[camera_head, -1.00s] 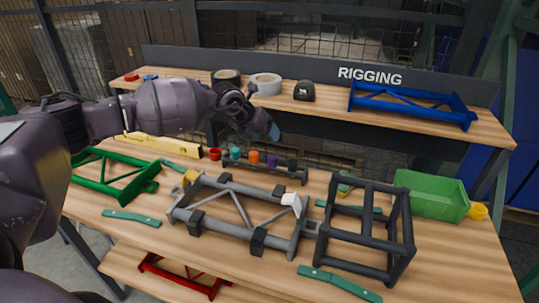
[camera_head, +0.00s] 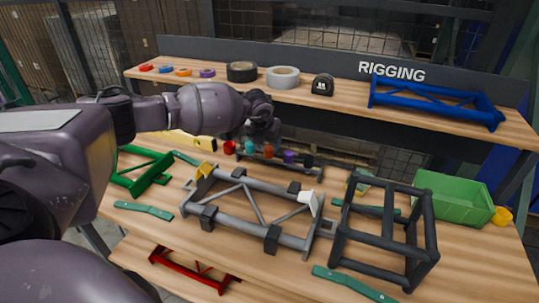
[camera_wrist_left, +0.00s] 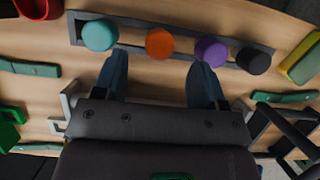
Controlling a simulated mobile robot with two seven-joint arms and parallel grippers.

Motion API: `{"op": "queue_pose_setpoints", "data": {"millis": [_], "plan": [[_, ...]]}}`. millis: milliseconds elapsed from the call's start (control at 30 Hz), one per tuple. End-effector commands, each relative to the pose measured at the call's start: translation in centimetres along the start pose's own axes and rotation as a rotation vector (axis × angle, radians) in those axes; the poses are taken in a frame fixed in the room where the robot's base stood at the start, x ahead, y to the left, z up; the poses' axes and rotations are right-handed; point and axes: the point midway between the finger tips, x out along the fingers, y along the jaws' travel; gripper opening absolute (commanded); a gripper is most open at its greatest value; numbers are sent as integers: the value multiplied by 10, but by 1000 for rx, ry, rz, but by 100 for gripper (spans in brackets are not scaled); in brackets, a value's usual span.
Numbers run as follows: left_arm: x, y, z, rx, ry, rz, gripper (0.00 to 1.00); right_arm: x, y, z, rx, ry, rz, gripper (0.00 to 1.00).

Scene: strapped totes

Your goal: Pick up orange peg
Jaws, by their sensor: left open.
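The orange peg (camera_head: 269,152) stands in a dark rack (camera_head: 262,160) at the back of the workbench, between a teal peg (camera_head: 250,147) and a purple peg (camera_head: 290,156). In the left wrist view the orange peg (camera_wrist_left: 160,43) shows its round top just beyond my left gripper (camera_wrist_left: 159,75). The gripper's two blue fingers are apart and empty, one to each side of the peg's line, not around it. In the head view the left gripper (camera_head: 265,136) hangs close by the teal and orange pegs. My right gripper is not in view.
A black peg (camera_head: 308,160) stands at the rack's right end and a red cup (camera_head: 229,147) at its left. A grey strapped frame (camera_head: 255,224) lies in front. A dark cage frame (camera_head: 388,232) and a green bin (camera_head: 453,200) are to the right. A shelf runs behind.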

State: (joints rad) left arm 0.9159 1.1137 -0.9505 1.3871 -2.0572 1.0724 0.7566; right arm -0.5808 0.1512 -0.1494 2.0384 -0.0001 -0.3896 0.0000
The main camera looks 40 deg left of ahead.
Motion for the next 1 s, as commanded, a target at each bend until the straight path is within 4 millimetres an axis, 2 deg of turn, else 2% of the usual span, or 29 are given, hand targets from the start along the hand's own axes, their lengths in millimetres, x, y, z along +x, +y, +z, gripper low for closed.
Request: {"op": "queue_pose_setpoints", "data": {"millis": [333,467,700,1000], "plan": [[45,0,-1,0,4,2,65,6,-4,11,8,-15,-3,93],[51,0,0,1,1,0,65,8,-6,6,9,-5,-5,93],[50,0,1,1,-1,0,65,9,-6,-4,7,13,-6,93],[50,0,1,0,-1,0,19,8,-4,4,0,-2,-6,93]]}}
